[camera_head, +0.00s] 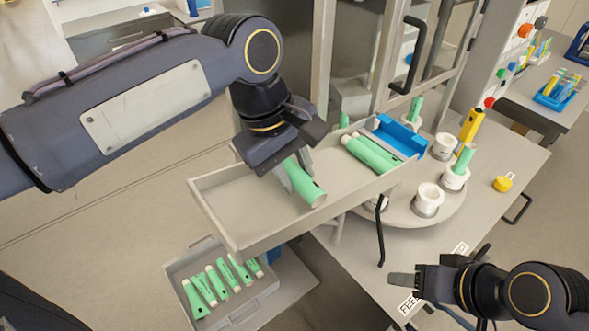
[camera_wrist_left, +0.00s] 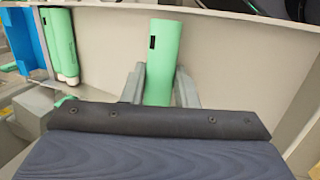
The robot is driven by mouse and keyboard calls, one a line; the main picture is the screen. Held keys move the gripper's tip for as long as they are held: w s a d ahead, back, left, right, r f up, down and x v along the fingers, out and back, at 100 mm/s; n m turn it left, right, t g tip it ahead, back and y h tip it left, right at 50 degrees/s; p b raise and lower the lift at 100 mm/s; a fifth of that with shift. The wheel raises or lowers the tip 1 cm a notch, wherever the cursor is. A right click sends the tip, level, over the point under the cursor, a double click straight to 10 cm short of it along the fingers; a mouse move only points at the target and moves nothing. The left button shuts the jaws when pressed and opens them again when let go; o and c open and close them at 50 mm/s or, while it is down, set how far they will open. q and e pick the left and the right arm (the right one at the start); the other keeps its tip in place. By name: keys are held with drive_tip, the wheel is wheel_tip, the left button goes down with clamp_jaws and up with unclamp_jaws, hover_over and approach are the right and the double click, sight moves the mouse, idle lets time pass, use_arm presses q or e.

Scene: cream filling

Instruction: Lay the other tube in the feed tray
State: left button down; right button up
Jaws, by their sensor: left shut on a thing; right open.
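My left gripper (camera_head: 291,174) is shut on a green tube (camera_head: 308,188) over the grey feed tray (camera_head: 223,214). The held tube also shows in the left wrist view (camera_wrist_left: 162,60), between the two fingers, near the tray wall. I cannot tell whether it touches the tray floor. Green tubes (camera_head: 372,152) lie side by side at the tray's right end, near a blue part (camera_head: 398,136); they also show at the left of the wrist view (camera_wrist_left: 62,45).
A lower grey bin (camera_head: 240,312) holds several green tubes with pale ends. A round turntable (camera_head: 405,213) carries white cups (camera_head: 428,198), some with green tubes upright. A yellow post (camera_head: 470,128) and yellow button (camera_head: 502,184) stand nearby. The left part of the tray is empty.

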use_arm(q)
drive_tip(key=shift+f+b, duration=0.35)
drive_tip(key=shift+f, duration=0.5)
